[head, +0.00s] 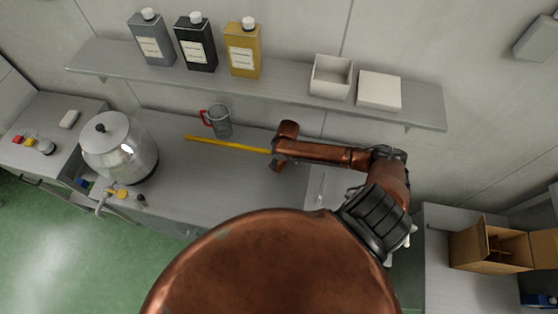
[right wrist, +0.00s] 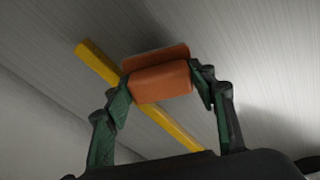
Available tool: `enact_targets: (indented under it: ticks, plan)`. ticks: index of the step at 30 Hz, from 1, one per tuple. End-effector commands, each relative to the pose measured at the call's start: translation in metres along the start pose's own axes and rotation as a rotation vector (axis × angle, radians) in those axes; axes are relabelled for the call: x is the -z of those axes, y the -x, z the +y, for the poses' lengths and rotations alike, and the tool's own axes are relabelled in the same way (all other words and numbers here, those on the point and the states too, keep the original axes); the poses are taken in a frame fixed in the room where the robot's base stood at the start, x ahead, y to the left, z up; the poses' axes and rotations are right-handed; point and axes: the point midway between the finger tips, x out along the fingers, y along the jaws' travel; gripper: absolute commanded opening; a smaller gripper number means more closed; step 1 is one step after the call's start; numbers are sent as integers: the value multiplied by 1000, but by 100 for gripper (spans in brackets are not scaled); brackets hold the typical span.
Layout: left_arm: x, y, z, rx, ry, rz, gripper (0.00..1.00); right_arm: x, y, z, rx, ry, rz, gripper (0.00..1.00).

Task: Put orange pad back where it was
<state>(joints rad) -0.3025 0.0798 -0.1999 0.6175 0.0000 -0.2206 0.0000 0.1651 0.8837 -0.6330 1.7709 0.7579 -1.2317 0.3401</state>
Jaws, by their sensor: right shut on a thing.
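The orange pad (right wrist: 161,82) is a small block between the fingers of my right gripper in the right wrist view. The right gripper (right wrist: 158,86) is shut on it, with a dark green finger at each side. The pad lies across the line of a long yellow bar (right wrist: 97,62), in front of it as seen from the wrist. In the head view my right gripper (head: 280,149) is over the grey worktop (head: 250,185), at the right end of the visible yellow bar (head: 222,144). I cannot make out the pad for certain there. My left gripper is out of view.
A glass jug with red handle (head: 220,121) stands behind the bar. A steel pot (head: 119,150) with a tap stands at left. A wall shelf (head: 285,78) holds several bottles and two white boxes. A cardboard box (head: 478,250) is at right. My copper body hides the front.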

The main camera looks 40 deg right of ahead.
Motion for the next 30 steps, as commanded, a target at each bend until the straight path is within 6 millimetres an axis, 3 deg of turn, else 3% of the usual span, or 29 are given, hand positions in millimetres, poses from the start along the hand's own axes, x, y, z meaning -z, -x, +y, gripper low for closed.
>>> enact_targets:
  ticks: [8, 17, 20, 30]
  plan:
    - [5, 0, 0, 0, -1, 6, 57, 0, 0, 0, 0, 0, 0, 69]
    - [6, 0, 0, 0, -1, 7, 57, 0, 1, 0, 0, 0, 0, 69]
    - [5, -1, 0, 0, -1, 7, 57, 1, 9, 0, 1, 0, 2, 69]
    - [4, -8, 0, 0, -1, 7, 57, 0, 62, 0, 1, 1, 1, 69]
